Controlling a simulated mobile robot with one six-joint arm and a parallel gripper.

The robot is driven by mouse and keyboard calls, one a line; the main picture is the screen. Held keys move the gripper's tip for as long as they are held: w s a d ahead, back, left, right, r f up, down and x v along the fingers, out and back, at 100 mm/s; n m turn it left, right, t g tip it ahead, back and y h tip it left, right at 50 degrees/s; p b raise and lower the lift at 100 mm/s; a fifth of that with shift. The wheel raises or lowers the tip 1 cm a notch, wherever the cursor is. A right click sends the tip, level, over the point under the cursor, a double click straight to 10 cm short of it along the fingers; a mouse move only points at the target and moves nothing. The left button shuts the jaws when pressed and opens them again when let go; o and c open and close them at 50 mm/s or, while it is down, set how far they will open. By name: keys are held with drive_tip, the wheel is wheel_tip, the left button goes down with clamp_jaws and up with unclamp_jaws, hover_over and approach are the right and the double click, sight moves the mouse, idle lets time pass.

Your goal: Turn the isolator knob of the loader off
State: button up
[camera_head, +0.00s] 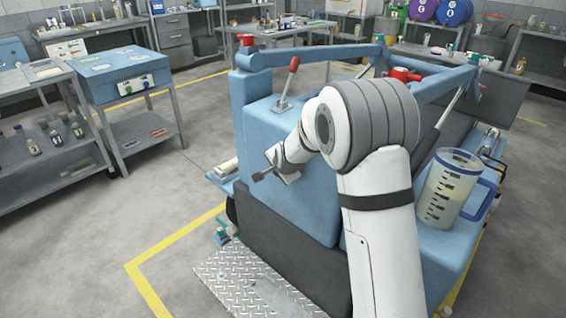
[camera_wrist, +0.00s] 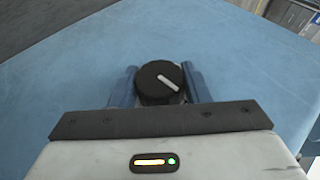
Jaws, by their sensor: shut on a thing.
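The isolator knob (camera_wrist: 153,82) is round and black with a white pointer line, set on a blue panel of the loader. In the wrist view the pointer slants from upper left to lower right. My gripper (camera_wrist: 161,86) has one finger on each side of the knob and is shut on it. In the head view my gripper (camera_head: 268,172) is at the blue body of the loader (camera_head: 300,190), left of my arm. I cannot make out the knob in that view.
A red-topped lever (camera_head: 290,80) stands on the loader above my gripper. A clear measuring jug (camera_head: 450,190) stands on the loader's right side. Blue loader arms (camera_head: 310,55) run across behind. A blue bench unit (camera_head: 120,80) stands at left, with open floor between.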

drive_tip(key=shift+w+a+f+h+b, duration=0.1)
drive_tip(key=shift+f+h+b, duration=0.35)
drive_tip(key=shift+b, duration=0.6)
drive_tip(key=shift+g+b, duration=0.5)
drive_tip(key=shift+b, duration=0.35)
drive_tip(key=shift+r+n+g+h, duration=0.3)
drive_tip(key=shift+h, duration=0.15)
drive_tip(key=shift+r+g+h+p, duration=0.2)
drive_tip(key=shift+g+h+p, duration=0.3)
drive_tip(key=shift+g, duration=0.1)
drive_tip(key=shift+n+g+h+p, duration=0.4)
drive_tip(key=shift+g+h+p, duration=0.65)
drive_tip(key=shift+p, duration=0.3)
drive_tip(key=shift+f+g, duration=0.15)
drive_tip(key=shift+g, duration=0.1)
drive_tip(key=o, duration=1)
drive_tip(key=shift+c, duration=0.2)
